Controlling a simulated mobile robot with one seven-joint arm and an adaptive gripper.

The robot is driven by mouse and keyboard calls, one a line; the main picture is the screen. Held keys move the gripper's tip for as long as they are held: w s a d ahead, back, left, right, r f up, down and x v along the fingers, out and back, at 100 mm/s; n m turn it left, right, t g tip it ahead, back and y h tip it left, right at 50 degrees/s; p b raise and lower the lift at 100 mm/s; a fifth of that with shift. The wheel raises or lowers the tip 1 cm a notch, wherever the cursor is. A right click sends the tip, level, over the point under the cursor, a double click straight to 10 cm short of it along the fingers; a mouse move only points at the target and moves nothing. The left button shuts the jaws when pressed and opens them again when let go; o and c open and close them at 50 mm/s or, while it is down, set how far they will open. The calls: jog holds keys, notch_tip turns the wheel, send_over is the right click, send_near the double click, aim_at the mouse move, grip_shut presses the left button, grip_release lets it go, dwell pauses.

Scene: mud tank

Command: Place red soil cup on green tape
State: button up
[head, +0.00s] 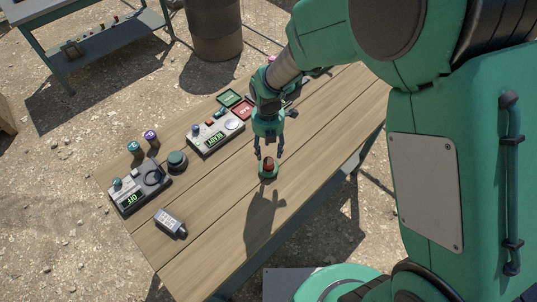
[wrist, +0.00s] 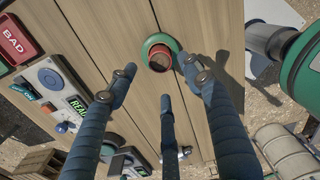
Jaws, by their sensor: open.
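The red soil cup (wrist: 160,60) stands upright at the green tape (wrist: 158,39), a round green ring on the wooden table. In the wrist view the green ring shows around the cup. In the head view the cup (head: 268,163) appears as a small red shape on the green tape (head: 268,175). I cannot tell whether the cup's base rests fully on it. My gripper (head: 269,152) is open, pointing down just above the cup. In the wrist view its fingers (wrist: 166,85) are spread apart with nothing between them, and the cup shows beyond them.
Green and red label trays (head: 242,109), a device with a READY display (head: 215,133) and another device (head: 138,190) line the table's far left side. Two small cups (head: 143,142), a round dark-green item (head: 177,160) and a grey box (head: 170,222) stand nearby. The table's front middle is clear.

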jog(key=shift+r, duration=2)
jog(key=s+d+r+m+t, duration=0.1)
jog(key=s+d+r+m, duration=0.2)
jog(key=d+r+m, duration=0.55)
jog(key=s+d+r+m+t, duration=0.2)
jog(key=s+d+r+m, duration=0.3)
jog(key=r, duration=0.6)
jog(key=s+d+r+m+t, duration=0.1)
jog(key=s+d+r+m, duration=0.3)
jog(key=s+m, duration=0.3)
jog(key=s+d+r+m+t, duration=0.1)
jog(key=s+d+r+m, duration=0.2)
jog(key=m, duration=0.8)
jog(key=s+r, duration=0.2)
jog(key=s, duration=0.2)
jog(key=shift+s+d+r+t, duration=0.2)
jog(key=shift+d+r+t, duration=0.1)
jog(key=shift+d+r, duration=0.1)
